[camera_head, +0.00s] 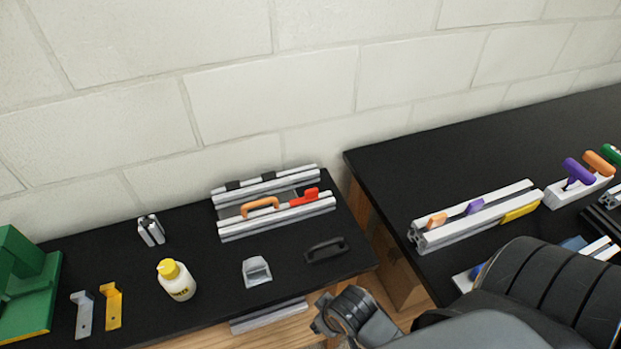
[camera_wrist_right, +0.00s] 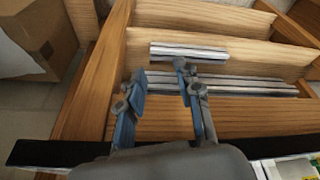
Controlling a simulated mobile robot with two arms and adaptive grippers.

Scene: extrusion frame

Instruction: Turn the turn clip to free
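An extrusion frame (camera_head: 235,229) of pale metal bars lies at the back of the left black table. It carries an orange handle (camera_head: 262,204) and a red clip-like part (camera_head: 305,197) toward its right end. The red part may be the turn clip; its exact turn position is too small to read. My right gripper (camera_wrist_right: 158,76) is open and empty in the right wrist view, above a wooden shelf holding metal bars. In the head view my right arm is in front of the tables, well apart from the frame. My left gripper is out of view.
The left table (camera_head: 215,300) also holds a yellow-capped bottle (camera_head: 177,282), a grey bracket (camera_head: 256,270), a black handle (camera_head: 326,249) and a green stand (camera_head: 25,285). The right table (camera_head: 400,165) bears another extrusion assembly (camera_head: 470,222). A gap separates the tables.

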